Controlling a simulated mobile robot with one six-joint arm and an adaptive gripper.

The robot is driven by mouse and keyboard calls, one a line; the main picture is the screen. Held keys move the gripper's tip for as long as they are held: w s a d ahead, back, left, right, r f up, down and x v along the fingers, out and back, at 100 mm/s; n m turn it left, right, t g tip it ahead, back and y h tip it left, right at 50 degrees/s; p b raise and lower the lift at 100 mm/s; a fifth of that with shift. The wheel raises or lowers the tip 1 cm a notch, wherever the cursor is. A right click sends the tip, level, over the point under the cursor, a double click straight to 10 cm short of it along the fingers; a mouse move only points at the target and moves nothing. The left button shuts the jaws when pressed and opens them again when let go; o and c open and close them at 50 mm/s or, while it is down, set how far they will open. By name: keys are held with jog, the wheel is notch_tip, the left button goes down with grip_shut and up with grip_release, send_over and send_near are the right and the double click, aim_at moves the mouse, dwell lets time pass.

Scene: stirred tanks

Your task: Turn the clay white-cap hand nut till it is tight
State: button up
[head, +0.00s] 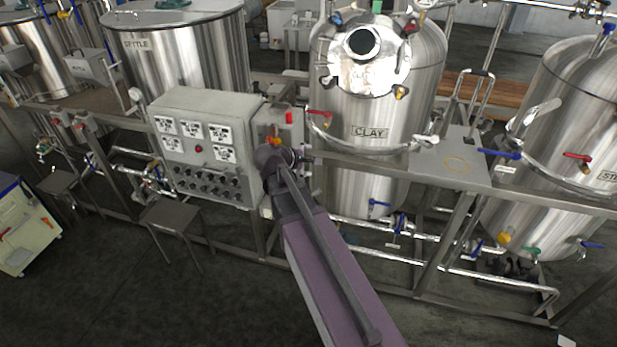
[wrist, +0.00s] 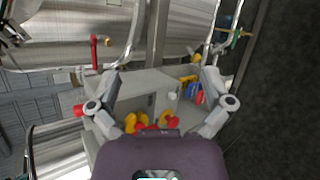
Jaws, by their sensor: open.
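The steel tank labelled CLAY (head: 372,133) stands behind the rail in the head view. Its round hatch (head: 365,75) faces forward, with blue, red and yellow capped hand nuts around it. I cannot make out a white cap among them. My gripper (head: 285,157) is low and left of the tank, beside the control box, partly hidden by its own wrist. In the wrist view my gripper (wrist: 160,82) has its fingers spread wide and nothing held. A small white round knob (wrist: 172,96) shows between the fingers; I cannot tell whether it is a hand nut.
The grey control box (head: 205,108) stands close left of my gripper. A rail (head: 350,164) runs in front of the tank, and a red-handled valve (head: 320,113) sits just left of it. A small plate shelf (head: 450,172) is at right. The floor in front is clear.

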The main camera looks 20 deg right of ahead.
jog(key=shift+m+y, duration=0.5)
jog(key=shift+y, duration=0.2)
jog(key=shift+s+a+f+b, duration=0.25)
jog(key=shift+s+a+f, duration=0.05)
jog(key=shift+s+f, duration=0.45)
jog(key=shift+s+a+f+b, duration=0.25)
jog(key=shift+s+f, duration=0.35)
jog(key=shift+f, duration=0.2)
